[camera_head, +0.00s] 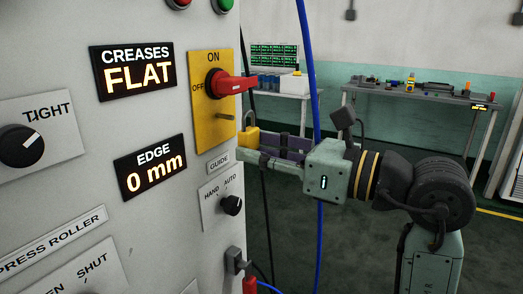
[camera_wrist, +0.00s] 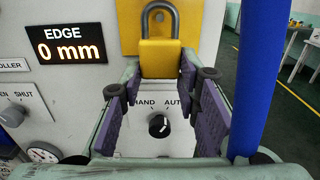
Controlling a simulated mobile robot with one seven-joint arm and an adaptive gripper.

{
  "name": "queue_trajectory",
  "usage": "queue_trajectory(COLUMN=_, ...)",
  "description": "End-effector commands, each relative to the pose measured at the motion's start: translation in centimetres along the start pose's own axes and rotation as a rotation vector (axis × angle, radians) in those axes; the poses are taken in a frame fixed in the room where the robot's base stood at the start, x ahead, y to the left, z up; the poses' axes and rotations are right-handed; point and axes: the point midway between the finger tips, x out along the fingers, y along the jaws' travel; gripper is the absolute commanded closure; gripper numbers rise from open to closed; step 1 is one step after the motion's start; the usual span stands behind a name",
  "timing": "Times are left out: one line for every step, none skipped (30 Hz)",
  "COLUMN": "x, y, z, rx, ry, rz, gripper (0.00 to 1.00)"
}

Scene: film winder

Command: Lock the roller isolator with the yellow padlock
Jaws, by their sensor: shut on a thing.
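The roller isolator is a yellow plate (camera_head: 204,118) marked ON at top and OFF at left. Its red handle (camera_head: 228,84) lies roughly level, its grip pointing right. A small peg (camera_head: 226,117) sticks out below the handle. My gripper (camera_head: 246,152) is shut on the yellow padlock (camera_head: 250,137), just right of and below the plate. In the wrist view the padlock (camera_wrist: 160,58) is upright between the purple finger pads, grey shackle on top, in front of the yellow plate. I cannot tell whether the shackle is open or touches the plate.
The grey panel carries a guide knob (camera_head: 232,205) below the isolator and displays to the left. A blue cable (camera_head: 310,80) hangs close beside my gripper; it also shows in the wrist view (camera_wrist: 258,80). Benches (camera_head: 415,93) stand far behind, with open floor between.

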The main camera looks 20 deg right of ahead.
Motion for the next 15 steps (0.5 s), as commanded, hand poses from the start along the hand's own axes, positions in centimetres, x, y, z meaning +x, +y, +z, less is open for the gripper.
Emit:
queue_trajectory(x=-0.01, y=0.0, z=-0.01, rx=0.0, ry=-0.001, rz=0.0, gripper=1.0)
queue_trajectory(x=-0.01, y=0.0, z=-0.04, rx=0.0, ry=0.0, rz=0.0, gripper=1.0)
queue_trajectory(x=-0.01, y=0.0, z=-0.08, rx=0.0, ry=0.0, rz=0.0, gripper=1.0)
queue_trajectory(x=-0.01, y=0.0, z=-0.1, rx=0.0, ry=0.0, rz=0.0, gripper=1.0)
queue_trajectory(x=-0.01, y=0.0, z=-0.11, rx=0.0, ry=0.0, rz=0.0, gripper=1.0)
queue_trajectory(x=0.0, y=0.0, z=-0.1, rx=0.0, ry=0.0, rz=0.0, gripper=1.0)
queue_trajectory(x=0.01, y=0.0, z=-0.07, rx=0.0, ry=0.0, rz=0.0, gripper=1.0)
queue_trajectory(x=0.04, y=0.0, z=-0.04, rx=0.0, ry=0.0, rz=0.0, gripper=1.0)
queue_trajectory(x=0.08, y=0.0, z=-0.01, rx=0.0, ry=0.0, rz=0.0, gripper=1.0)
queue_trajectory(x=0.13, y=0.0, z=0.0, rx=0.0, ry=0.0, rz=0.0, gripper=1.0)
queue_trajectory(x=0.2, y=0.01, z=0.0, rx=0.0, ry=0.0, rz=0.0, gripper=1.0)
queue_trajectory(x=0.3, y=0.01, z=0.0, rx=0.0, ry=-0.001, rz=0.001, gripper=1.0)
queue_trajectory(x=0.39, y=0.01, z=0.0, rx=0.0, ry=-0.001, rz=0.001, gripper=1.0)
queue_trajectory(x=0.48, y=0.01, z=0.01, rx=0.0, ry=-0.001, rz=0.001, gripper=1.0)
queue_trajectory(x=0.62, y=0.01, z=0.01, rx=0.0, ry=-0.001, rz=0.001, gripper=1.0)
